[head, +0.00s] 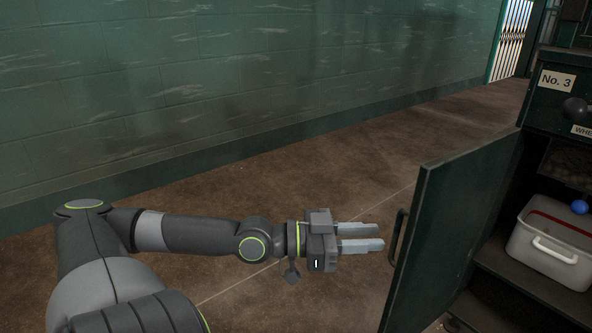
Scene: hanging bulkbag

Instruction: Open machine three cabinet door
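The machine three cabinet (544,105) stands at the right and bears a "No. 3" label. Its dark green door (447,240) stands swung open, with the cabinet's inside showing to its right. A black bar handle (397,237) is on the door's left-hand face. My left gripper (383,236) is left of the handle with its two fingers apart and pointing at it. Nothing is between the fingers, and a small gap seems to lie between fingertips and handle. My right gripper is not in view.
A white bin (553,246) with a handle sits on a shelf inside the cabinet. A blue ball-shaped knob (579,207) is above it, and a dark round knob (575,109) is on the cabinet front. Brown floor (330,190) is clear up to the green block wall (230,75).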

